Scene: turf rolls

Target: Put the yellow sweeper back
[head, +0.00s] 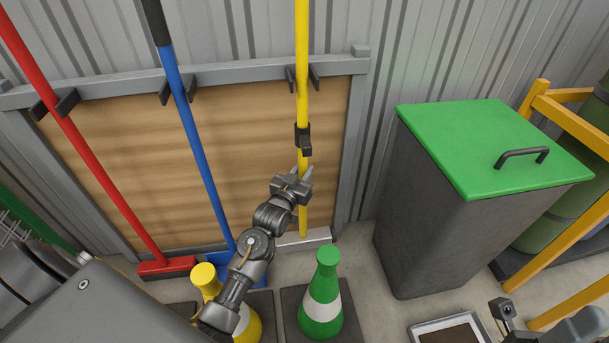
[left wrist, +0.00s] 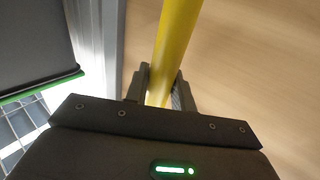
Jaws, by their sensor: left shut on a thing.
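The yellow sweeper (head: 302,60) stands nearly upright against the wall rack. Its pole passes between a pair of dark prongs (head: 314,76) on the rack's top rail; I cannot tell how deep it sits. A black collar (head: 303,138) is on the pole. A pale head (head: 305,238) shows at the pole's foot, near the floor. My left gripper (head: 303,177) is shut on the pole below the collar. The left wrist view shows the yellow pole (left wrist: 176,45) between its fingers (left wrist: 160,90).
A red broom (head: 75,130) and a blue-handled tool (head: 190,120) hang left on the rack. A yellow cone (head: 205,277) and a green cone (head: 322,295) stand in front. A green-lidded bin (head: 430,220) stands right, near a yellow frame (head: 565,265).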

